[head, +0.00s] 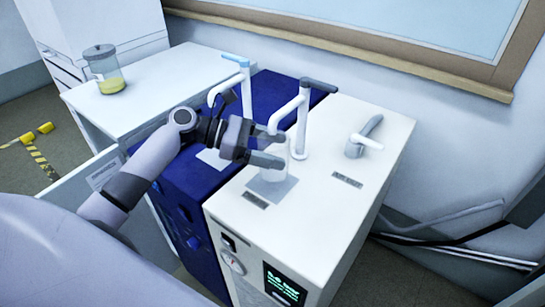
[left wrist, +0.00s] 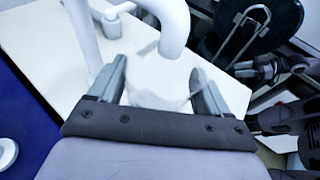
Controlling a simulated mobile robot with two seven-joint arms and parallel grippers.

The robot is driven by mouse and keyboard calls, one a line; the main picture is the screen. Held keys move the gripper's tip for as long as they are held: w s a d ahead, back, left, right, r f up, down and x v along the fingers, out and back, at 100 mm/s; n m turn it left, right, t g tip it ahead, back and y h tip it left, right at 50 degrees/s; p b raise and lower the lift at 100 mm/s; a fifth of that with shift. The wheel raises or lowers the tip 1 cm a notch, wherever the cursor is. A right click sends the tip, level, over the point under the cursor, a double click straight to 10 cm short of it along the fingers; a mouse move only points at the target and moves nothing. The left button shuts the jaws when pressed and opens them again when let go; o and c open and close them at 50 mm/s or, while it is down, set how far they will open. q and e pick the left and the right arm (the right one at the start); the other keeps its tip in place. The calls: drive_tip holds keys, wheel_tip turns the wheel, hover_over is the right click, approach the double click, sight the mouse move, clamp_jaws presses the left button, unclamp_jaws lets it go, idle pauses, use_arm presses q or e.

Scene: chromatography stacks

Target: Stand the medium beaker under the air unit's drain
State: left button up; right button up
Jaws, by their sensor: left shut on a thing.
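The clear medium beaker (head: 271,175) is between the fingers of my left gripper (head: 279,149), over a grey square pad (head: 285,192) on top of the white unit. The unit's white drain spout (head: 287,108) arches above it. In the left wrist view, my left gripper (left wrist: 160,82) is shut on the pale beaker (left wrist: 158,88), with the spout (left wrist: 172,30) coming down by its mouth. Whether the beaker's base touches the pad I cannot tell. A dark arm part, seemingly mine, shows at the wrist view's right; its fingers are unclear.
The white unit (head: 330,220) has a gauge and a lit display on its front. A dark blue unit (head: 180,185) with its own tap stands left of it. A jug with yellow liquid (head: 104,72) stands on the white bench (head: 155,80). A lever tap (head: 362,140) stands right of the spout.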

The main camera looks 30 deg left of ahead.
use_arm(q)
drive_tip(key=shift+f, duration=1.75)
drive_tip(key=shift+f, duration=0.1)
drive_tip(key=o, duration=1)
drive_tip(key=b+v, duration=0.1)
drive_tip(key=v, duration=1.1)
